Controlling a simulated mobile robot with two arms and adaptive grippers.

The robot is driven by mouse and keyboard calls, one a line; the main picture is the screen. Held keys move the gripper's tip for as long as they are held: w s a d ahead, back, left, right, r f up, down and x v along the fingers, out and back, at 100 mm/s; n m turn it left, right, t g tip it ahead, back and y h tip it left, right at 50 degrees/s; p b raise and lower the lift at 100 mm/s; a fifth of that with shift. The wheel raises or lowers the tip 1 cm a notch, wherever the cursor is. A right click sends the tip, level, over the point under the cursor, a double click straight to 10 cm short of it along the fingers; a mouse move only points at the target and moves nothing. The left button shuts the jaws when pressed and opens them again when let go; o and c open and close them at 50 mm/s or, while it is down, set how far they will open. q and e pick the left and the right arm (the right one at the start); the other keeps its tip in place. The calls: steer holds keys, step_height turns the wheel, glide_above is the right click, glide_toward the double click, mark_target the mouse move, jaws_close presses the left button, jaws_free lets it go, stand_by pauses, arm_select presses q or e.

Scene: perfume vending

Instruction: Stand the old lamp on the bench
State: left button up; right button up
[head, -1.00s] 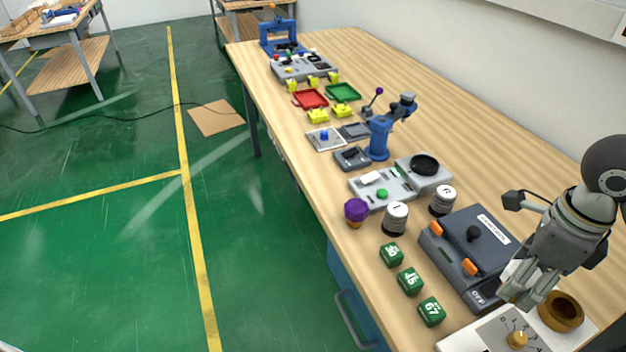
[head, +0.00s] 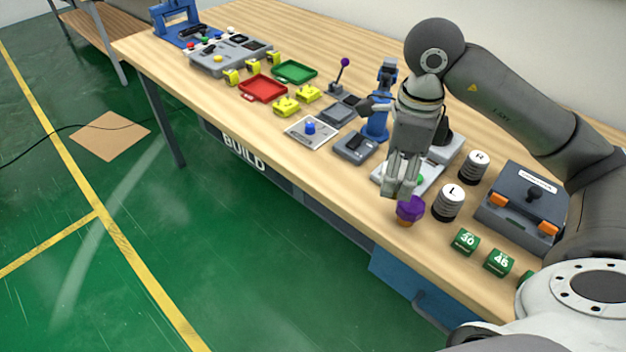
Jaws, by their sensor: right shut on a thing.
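The lamp, a purple faceted knob with a brown-orange base (head: 411,208), is upright near the front edge of the bench (head: 330,190). My right gripper (head: 405,192) comes down on it from above, fingers pointing down and shut on its top. The fingertips hide part of the purple top. I cannot tell whether the base touches the wood. My left gripper is not in view.
The L weight (head: 448,204) and R weight (head: 472,167) stand right of the lamp. Green numbered cubes (head: 466,241) sit in front. A dark case with orange latches (head: 525,205) is farther right. A grey-and-white device (head: 428,180) is behind the gripper.

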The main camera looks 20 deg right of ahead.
steer(key=w+f+p, duration=0.1)
steer(key=w+f, duration=0.2)
steer(key=w, duration=0.1)
steer(key=w+f+p, duration=0.1)
steer(key=w+f, duration=0.2)
steer(key=w, duration=0.1)
steer(key=w+f+p, duration=0.1)
steer(key=w+f, duration=0.1)
steer(key=w, duration=0.2)
steer(key=shift+w+d+f, duration=0.25)
steer(key=shift+w+f, duration=0.15)
steer(key=shift+w+f+p, duration=0.35)
steer(key=shift+w+f, duration=0.15)
steer(key=shift+f, duration=0.15)
step_height(320, 180, down, 2)
steer(key=shift+s+f+p, duration=0.1)
steer(key=shift+f+p, duration=0.05)
steer(key=shift+p, duration=0.5)
steer(key=shift+f, duration=0.3)
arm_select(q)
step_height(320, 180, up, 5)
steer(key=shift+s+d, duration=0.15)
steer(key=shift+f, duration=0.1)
arm_select(e)
steer(key=shift+f, duration=0.1)
